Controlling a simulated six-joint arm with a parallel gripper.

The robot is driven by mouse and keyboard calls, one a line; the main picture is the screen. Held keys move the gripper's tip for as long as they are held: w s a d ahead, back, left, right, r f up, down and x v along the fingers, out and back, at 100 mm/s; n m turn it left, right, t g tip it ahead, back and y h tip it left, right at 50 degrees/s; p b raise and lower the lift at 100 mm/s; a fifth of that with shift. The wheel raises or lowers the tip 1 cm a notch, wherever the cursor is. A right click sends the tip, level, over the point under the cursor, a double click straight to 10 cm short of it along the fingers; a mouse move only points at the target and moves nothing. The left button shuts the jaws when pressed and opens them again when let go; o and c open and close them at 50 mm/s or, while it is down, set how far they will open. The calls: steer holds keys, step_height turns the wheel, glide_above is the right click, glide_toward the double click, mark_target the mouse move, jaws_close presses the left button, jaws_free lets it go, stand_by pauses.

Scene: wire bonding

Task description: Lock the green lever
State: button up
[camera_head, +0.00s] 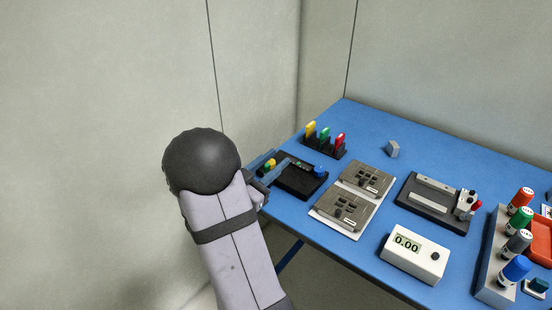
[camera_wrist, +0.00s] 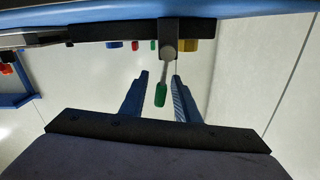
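The green lever (camera_wrist: 160,94) has a grey stalk and a green tip in the wrist view. It sticks out from a black fixture (camera_wrist: 95,31) at the table edge. My gripper (camera_wrist: 161,78) is open, with one blue finger on each side of the green tip and a visible gap on both sides. In the head view my gripper is at the table's left edge beside a black fixture (camera_head: 302,183) with a blue knob. My arm hides part of the gripper there, and small yellow and green parts show near its fingers.
A black rack (camera_head: 323,150) with yellow, green and red upright pieces stands behind the fixture. To the right are a pale plate (camera_head: 343,226) with grey blocks, a dark fixture (camera_head: 433,208), a white meter (camera_head: 413,254) reading 0.00 and a marker holder (camera_head: 490,277). Walls stand behind and left.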

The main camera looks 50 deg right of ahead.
steer(key=shift+d, duration=0.5)
jaws_close()
